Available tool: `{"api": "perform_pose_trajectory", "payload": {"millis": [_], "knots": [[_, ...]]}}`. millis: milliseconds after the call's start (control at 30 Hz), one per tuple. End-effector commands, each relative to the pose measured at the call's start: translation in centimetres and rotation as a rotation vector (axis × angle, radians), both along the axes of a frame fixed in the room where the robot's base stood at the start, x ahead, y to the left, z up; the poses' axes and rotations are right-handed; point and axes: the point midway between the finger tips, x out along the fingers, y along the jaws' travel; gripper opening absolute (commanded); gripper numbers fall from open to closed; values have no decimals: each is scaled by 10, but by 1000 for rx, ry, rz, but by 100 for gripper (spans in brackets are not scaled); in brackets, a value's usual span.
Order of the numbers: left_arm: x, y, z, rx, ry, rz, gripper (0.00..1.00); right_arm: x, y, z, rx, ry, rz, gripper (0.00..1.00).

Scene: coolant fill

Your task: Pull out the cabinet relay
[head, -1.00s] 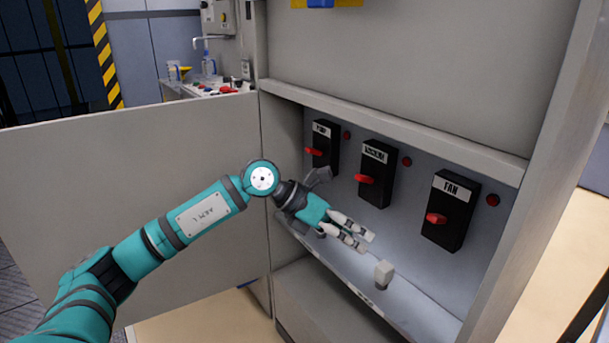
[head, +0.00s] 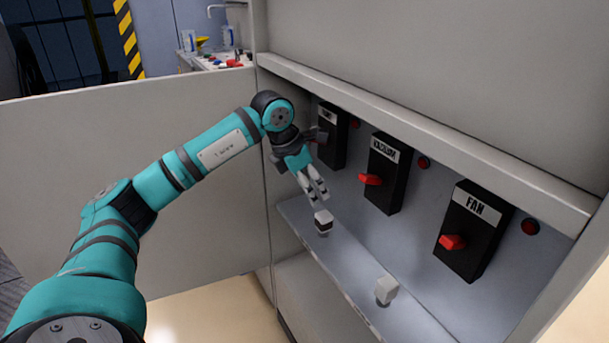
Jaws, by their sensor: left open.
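Two small blocks that look like relays sit on the ledge in the open cabinet. The left relay (head: 323,222) has a pale top and a dark lower part. I cannot tell which one the task means. My left gripper (head: 319,199) is open, its fingers pointing down just above the left relay. I cannot tell if the fingertips touch it. My right gripper is not in view.
Black switch boxes with red handles line the cabinet's back wall, including the vacuum-side middle box (head: 388,172) and the FAN box (head: 473,230). The cabinet ledge (head: 352,262) is clear between the relays. The open door (head: 130,140) stands left behind my arm.

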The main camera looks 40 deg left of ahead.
Motion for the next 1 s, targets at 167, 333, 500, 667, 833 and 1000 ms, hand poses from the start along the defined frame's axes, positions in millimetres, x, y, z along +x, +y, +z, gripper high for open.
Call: {"api": "perform_pose_trajectory", "payload": {"millis": [167,333,500,667,833,1000], "knots": [[13,-6,-37,-1,2,-2,62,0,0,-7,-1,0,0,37],[25,-11,-68,-1,2,-1,62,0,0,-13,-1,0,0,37],[34,-15,-92,-2,1,-1,62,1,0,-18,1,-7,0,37],[40,-17,-105,-2,1,-1,62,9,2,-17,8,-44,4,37],[42,-17,-109,0,-1,-1,62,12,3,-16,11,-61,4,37],[42,-18,-109,0,-1,-1,62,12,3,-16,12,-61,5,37]]}}
